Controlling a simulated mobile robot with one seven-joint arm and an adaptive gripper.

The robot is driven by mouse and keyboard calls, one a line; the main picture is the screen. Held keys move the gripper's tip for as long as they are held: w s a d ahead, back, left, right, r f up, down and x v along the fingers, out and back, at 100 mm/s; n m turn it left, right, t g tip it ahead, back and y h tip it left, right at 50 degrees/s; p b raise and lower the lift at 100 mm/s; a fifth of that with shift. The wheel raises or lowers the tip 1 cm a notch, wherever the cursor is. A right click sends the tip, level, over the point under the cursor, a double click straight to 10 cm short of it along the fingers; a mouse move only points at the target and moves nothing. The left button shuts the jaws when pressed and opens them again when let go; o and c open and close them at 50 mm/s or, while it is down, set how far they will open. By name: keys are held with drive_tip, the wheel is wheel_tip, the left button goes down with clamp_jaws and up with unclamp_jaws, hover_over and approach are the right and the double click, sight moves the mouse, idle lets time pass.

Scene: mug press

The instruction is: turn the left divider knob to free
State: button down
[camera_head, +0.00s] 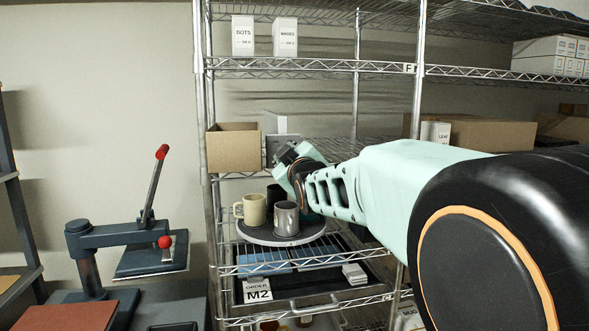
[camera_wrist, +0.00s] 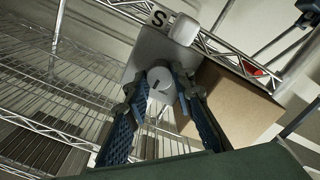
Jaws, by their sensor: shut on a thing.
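The divider knob (camera_wrist: 160,80) is pale and round with a short dark mark on its face. It sits on a light grey panel (camera_wrist: 152,48) in the wrist view. My gripper (camera_wrist: 161,88) has its two blue fingers on either side of the knob, shut on it. In the head view my gripper (camera_head: 287,155) reaches to the shelf beside the grey panel (camera_head: 275,123). There the knob is hidden behind my gripper.
An open cardboard box (camera_head: 233,150) stands just left of the panel. Below my gripper, a round tray (camera_head: 262,236) holds a cream mug (camera_head: 252,209), a grey metal mug (camera_head: 286,218) and a dark mug (camera_head: 274,194). A lever press (camera_head: 140,235) stands left.

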drive_tip(key=n+b, duration=0.7)
drive_tip(key=b, duration=0.1)
drive_tip(key=shift+f, duration=0.15)
drive_tip(key=shift+n, duration=0.3)
drive_tip(key=c, duration=1.7)
unclamp_jaws()
drive_tip(key=shift+o, duration=0.2)
drive_tip(key=shift+r, duration=0.2)
